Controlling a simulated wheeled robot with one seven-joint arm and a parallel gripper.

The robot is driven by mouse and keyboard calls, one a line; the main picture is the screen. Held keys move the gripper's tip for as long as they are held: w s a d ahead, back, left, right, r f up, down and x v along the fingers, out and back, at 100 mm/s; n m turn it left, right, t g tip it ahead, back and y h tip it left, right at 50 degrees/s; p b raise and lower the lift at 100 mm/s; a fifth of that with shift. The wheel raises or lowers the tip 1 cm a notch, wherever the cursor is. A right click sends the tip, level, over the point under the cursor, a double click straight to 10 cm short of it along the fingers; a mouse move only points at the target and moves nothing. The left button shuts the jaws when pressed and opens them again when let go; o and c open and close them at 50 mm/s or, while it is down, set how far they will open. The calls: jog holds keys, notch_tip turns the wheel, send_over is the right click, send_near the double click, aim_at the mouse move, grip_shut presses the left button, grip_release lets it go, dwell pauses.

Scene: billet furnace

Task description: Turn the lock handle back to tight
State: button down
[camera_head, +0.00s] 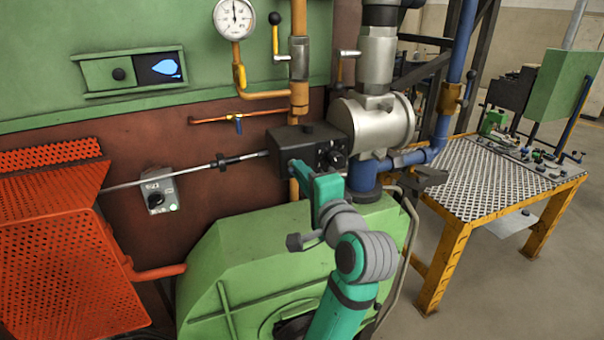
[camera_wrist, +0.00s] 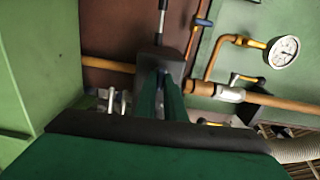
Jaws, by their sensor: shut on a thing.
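The black box (camera_head: 300,142) with dark knobs on its front sits on the pipework in the middle of the head view. It also shows in the wrist view (camera_wrist: 150,62), ahead of my fingers. My gripper (camera_head: 298,168) reaches up to the lower left front of this box. In the wrist view, the green fingers (camera_wrist: 167,85) are close together at the box, shut on a small part there that I take to be the lock handle. The handle itself is mostly hidden by the fingers and wrist, so its angle cannot be told.
A metal rod (camera_head: 190,173) runs left from the box. A silver cylinder (camera_head: 372,122) and blue pipe (camera_head: 440,125) stand close on the right. The green housing (camera_head: 250,250) lies below. An orange perforated guard (camera_head: 55,245) is at left, a yellow-framed table (camera_head: 465,180) at right.

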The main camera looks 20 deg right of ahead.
jog(key=shift+a+f+m, duration=0.1)
jog(key=shift+m, duration=0.3)
jog(key=c, duration=1.8)
grip_release()
jog(key=shift+c, duration=0.2)
jog(key=s, duration=1)
jog(key=shift+s+d, duration=0.25)
jog(key=shift+s, duration=0.15)
